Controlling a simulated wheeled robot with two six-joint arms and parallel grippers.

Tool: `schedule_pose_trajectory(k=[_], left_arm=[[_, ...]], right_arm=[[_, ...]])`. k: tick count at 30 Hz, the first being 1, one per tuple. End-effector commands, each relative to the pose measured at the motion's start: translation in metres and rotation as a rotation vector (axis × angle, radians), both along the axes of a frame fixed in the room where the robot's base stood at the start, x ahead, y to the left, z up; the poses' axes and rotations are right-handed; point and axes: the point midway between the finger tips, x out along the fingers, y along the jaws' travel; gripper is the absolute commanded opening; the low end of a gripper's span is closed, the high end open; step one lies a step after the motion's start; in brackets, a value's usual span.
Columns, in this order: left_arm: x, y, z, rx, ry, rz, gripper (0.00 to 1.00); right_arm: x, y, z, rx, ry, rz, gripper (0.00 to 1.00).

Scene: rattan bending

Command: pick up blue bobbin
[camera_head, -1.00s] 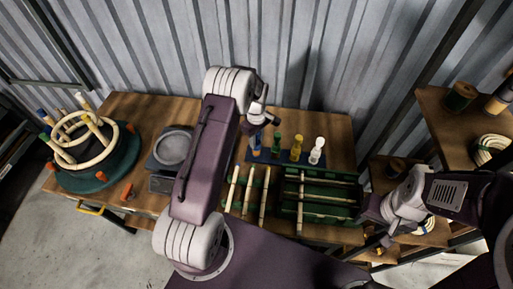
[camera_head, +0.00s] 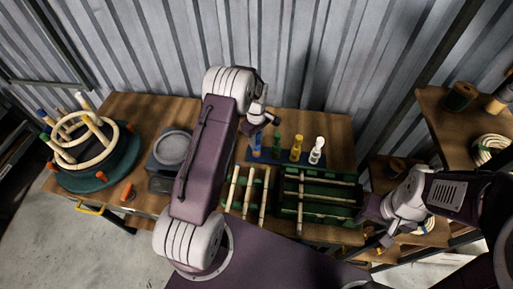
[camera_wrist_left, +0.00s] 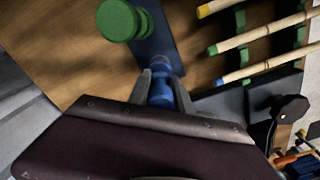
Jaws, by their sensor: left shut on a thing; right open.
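The blue bobbin (camera_head: 257,143) is at the left end of a dark blue rack (camera_head: 285,157) on the wooden table. My left gripper (camera_head: 258,128) reaches down over it from above. In the left wrist view the blue bobbin (camera_wrist_left: 161,93) sits between the two fingers, and the left gripper (camera_wrist_left: 160,80) is shut on it. I cannot tell whether its base is clear of the rack. My right gripper (camera_head: 380,225) is open and empty at the right, beside the table's right edge.
Green (camera_head: 276,146), yellow (camera_head: 296,148) and white (camera_head: 317,150) bobbins stand to the right on the rack. A green tray with rattan sticks (camera_head: 320,200) lies in front. A ring form (camera_head: 92,150) and a grey round-topped device (camera_head: 172,148) are at left.

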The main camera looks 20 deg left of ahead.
Motion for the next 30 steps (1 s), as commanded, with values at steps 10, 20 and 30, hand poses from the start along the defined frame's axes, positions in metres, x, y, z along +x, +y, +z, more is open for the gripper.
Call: schedule_pose_trajectory(k=[10, 20, 30], left_arm=[[0.0, 0.0, 0.0, 0.0, 0.0, 0.0, 0.0], [0.001, 0.0, 0.019, 0.0, -0.004, 0.0, 0.0], [-0.041, -0.031, 0.07, 0.0, -0.003, -0.004, 0.0]], right_arm=[[0.0, 0.0, 0.0, 0.0, 0.0, 0.0, 0.42], [0.0, 0.0, -0.005, 0.0, 0.0, 0.0, 0.42], [0.0, 0.0, -0.02, 0.0, 0.0, 0.0, 0.42]])
